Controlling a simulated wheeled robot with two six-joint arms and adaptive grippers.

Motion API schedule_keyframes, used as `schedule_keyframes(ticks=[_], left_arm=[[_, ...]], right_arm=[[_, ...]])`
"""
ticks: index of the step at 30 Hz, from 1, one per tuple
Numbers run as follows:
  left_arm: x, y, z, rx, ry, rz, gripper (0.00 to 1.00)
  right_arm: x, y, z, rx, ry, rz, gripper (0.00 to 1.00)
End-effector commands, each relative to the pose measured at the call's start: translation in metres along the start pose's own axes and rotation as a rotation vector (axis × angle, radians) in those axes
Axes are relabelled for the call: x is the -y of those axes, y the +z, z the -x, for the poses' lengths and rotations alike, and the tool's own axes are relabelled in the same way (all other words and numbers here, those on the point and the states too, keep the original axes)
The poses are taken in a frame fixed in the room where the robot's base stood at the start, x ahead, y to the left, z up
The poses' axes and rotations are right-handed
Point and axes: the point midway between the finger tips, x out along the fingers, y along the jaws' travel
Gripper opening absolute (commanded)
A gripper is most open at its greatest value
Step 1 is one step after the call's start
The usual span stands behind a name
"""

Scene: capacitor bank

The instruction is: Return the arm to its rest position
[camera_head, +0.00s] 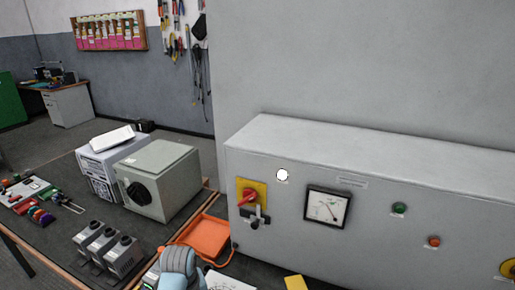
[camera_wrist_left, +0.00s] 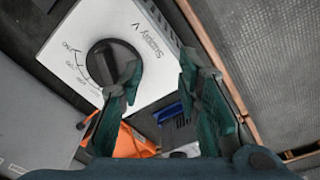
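In the wrist view my left gripper (camera_wrist_left: 160,72) has its two teal fingers spread apart, with nothing held between them. Beyond the fingers is the supply box (camera_wrist_left: 135,28), a pale box marked "Supply V" with a round black knob (camera_wrist_left: 108,62). The left fingertip overlaps the knob's edge in the picture; I cannot tell whether they touch. In the head view the supply box (camera_head: 172,172) stands on the bench. A rounded blue-grey part of my arm shows at the bottom edge there, and the fingers cannot be made out. My right gripper is in neither view.
A large grey panel (camera_head: 375,180) with a red switch (camera_head: 249,196), a meter (camera_head: 327,207) and buttons fills the right. An orange tray (camera_head: 206,237) lies between the supply box and panel. Several grey modules (camera_head: 108,248) stand at the front left. A white-grey instrument (camera_head: 98,162) stands behind.

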Motion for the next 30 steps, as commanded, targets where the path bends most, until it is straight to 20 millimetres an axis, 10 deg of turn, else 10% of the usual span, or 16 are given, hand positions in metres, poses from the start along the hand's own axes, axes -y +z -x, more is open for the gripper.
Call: schedule_keyframes(ticks=[3,9,20,30], left_arm=[[0.061,0.04,-0.031,-0.062,0.0,-0.116,0.31],[0.128,0.097,-0.031,-0.153,-0.014,-0.318,0.31],[0.189,0.176,0.019,-0.253,-0.026,-0.638,0.31],[0.199,0.171,-0.099,-0.192,-0.042,-0.622,0.31]], right_arm=[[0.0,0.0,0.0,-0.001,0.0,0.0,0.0],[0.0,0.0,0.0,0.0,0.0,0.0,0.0],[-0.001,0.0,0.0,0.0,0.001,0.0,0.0],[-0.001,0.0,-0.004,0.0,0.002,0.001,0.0]])
